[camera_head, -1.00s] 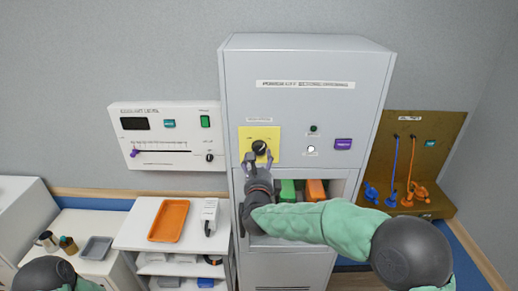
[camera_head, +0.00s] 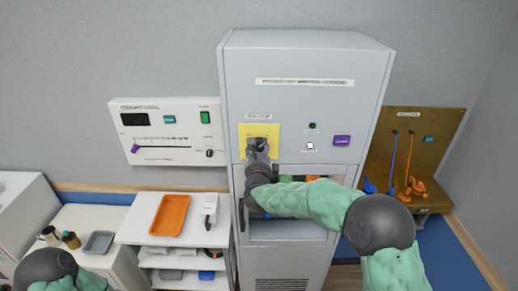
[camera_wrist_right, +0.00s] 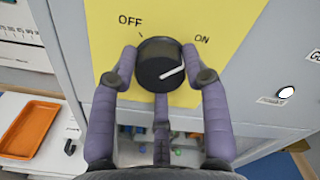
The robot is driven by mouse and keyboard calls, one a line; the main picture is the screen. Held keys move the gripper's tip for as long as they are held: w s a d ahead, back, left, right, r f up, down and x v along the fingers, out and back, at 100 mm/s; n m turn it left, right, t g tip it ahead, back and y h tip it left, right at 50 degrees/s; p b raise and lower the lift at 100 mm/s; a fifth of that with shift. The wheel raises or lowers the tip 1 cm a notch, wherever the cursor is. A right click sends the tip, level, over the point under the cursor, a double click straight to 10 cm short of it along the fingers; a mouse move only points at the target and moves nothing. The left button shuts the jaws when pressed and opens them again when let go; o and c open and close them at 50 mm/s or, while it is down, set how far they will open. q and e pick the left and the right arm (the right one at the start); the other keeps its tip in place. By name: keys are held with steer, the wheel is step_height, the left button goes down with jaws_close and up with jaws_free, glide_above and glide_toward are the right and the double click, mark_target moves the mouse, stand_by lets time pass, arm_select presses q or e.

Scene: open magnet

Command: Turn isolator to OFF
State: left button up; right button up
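The isolator knob (camera_wrist_right: 160,64) is a round black dial on a yellow plate (camera_wrist_right: 235,20) marked OFF at upper left and ON at upper right. Its white pointer line is tilted up to the right, toward the ON side. My right gripper (camera_wrist_right: 160,58) has a purple-grey finger on each side of the knob, with tips at its rim, and a third finger below. The fingers look closed on it. In the head view the gripper partly hides the knob on the yellow plate (camera_head: 272,131). My left gripper is out of view; only part of that arm shows at lower left.
The grey cabinet (camera_head: 300,60) carries a purple button (camera_head: 342,141), a white button (camera_head: 310,147) and an open shelf below the plate. A white wall panel (camera_head: 180,155) is at left. An orange tray (camera_head: 169,215) sits on the white counter. A brown board (camera_head: 440,150) with hanging cables is at right.

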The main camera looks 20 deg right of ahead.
steer(key=shift+c, duration=0.6)
steer(key=shift+n+b, duration=0.3)
steer(key=shift+b, duration=0.15)
steer(key=n+b, duration=0.3)
steer(key=shift+f, duration=0.2)
steer(key=shift+c, duration=0.2)
steer(key=n+b, duration=0.1)
steer(key=n, duration=0.2)
steer(key=shift+r+n+b, duration=0.1)
steer(key=shift+n+b, duration=0.2)
steer(key=shift+b, duration=0.05)
steer(key=shift+n, duration=0.9)
steer(key=n, duration=0.2)
steer(key=shift+d+r+n, duration=0.1)
steer(key=shift+n, duration=0.3)
steer(key=n+p, duration=0.1)
steer(key=n, duration=0.5)
steer(key=shift+r, duration=0.2)
